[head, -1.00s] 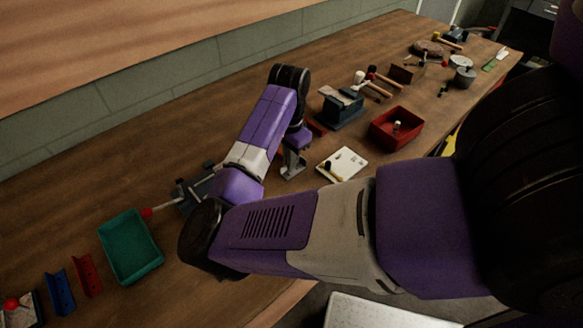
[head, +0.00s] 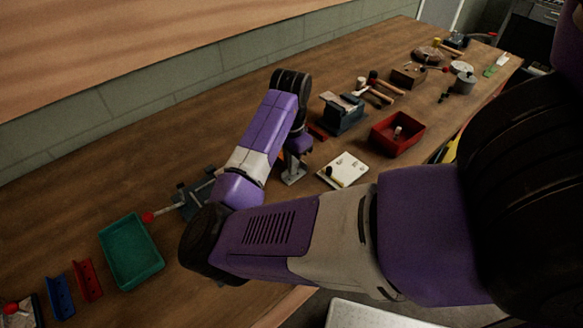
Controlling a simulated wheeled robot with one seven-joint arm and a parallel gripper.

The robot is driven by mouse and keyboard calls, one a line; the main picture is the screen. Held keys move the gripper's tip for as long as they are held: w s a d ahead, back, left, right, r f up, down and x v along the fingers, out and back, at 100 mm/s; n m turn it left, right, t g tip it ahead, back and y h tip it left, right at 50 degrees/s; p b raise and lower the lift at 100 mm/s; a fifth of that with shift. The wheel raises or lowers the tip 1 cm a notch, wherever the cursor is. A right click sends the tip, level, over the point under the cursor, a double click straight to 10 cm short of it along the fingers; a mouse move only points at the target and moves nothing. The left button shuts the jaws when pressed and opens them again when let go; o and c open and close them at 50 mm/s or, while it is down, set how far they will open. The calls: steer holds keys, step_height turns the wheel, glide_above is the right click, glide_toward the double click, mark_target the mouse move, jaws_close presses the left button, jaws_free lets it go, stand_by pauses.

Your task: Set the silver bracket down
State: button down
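My gripper (head: 293,170) points down over the brown workbench, just left of a white plate. A small grey shape shows at its tip, close to the bench top. I cannot tell whether this is the silver bracket or only the fingers. The silver bracket is not clearly seen anywhere else. The white plate (head: 350,167) lies on the bench with a dark-tipped piece and small fittings on it. My gripper is beside the plate, not over it.
A green tray (head: 130,250), a blue bracket (head: 60,297) and a red bracket (head: 87,281) are at the left. A dark clamp with a red-tipped handle (head: 149,217) lies behind my forearm. A blue-grey vise (head: 343,113) and a red bin (head: 398,133) stand beyond the plate.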

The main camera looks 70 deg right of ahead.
step_height(320, 180, up, 20)
steer(key=p, duration=0.1)
stand_by(0.4)
